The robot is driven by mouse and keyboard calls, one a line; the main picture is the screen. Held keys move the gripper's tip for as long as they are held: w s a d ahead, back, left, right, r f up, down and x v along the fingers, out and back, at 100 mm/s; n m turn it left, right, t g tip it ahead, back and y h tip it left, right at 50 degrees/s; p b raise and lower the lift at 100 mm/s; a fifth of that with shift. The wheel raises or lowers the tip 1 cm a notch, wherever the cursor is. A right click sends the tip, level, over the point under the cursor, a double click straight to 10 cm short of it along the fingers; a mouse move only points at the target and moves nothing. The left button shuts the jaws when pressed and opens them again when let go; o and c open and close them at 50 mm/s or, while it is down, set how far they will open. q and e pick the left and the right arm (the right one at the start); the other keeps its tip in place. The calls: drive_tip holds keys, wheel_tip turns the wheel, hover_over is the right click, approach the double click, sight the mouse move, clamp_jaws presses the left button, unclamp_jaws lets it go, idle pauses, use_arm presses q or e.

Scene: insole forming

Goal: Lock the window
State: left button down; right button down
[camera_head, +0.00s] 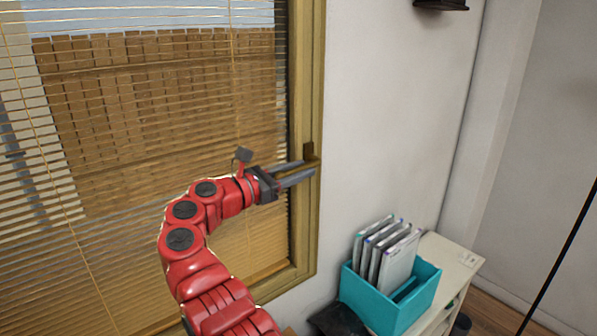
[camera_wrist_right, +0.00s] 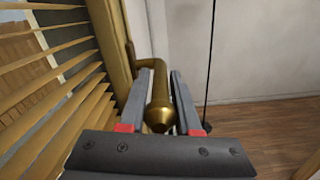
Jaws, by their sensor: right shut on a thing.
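The window (camera_head: 150,120) fills the left of the head view, with a yellowish wooden frame (camera_head: 306,235) at its right side. A brass window handle (camera_wrist_right: 160,108) shows in the right wrist view; it bends out from the frame and its rounded end points toward the camera. My right gripper (camera_head: 309,167) is at the right side of the frame. Its two grey fingers (camera_wrist_right: 161,80) lie on either side of the handle and are shut on it. In the head view the handle is mostly hidden by the fingers. My left gripper is not in view.
Horizontal blinds (camera_head: 130,200) hang over the window, close to my right arm. A teal box (camera_head: 375,297) of folders stands on a white shelf (camera_head: 455,262) below and right of the window. A bare wall is right of the frame.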

drive_tip(key=f+t+h+b, duration=0.1)
drive_tip(key=b, duration=0.1)
drive_tip(key=f+t+h+b, duration=0.1)
drive_tip(key=h+b, duration=0.1)
drive_tip(key=b, duration=0.1)
drive_tip(key=d+f+t+h+b, duration=0.1)
drive_tip(key=t+b, duration=0.1)
drive_tip(key=b, duration=0.1)
drive_tip(key=shift+w+f+h, duration=0.25)
drive_tip(key=shift+w+h, duration=0.05)
drive_tip(key=shift+w, duration=0.05)
drive_tip(key=shift+d+h+b, duration=0.1)
drive_tip(key=shift+h+b, duration=0.3)
drive_tip(key=shift+b, duration=0.2)
drive_tip(key=shift+r, duration=0.1)
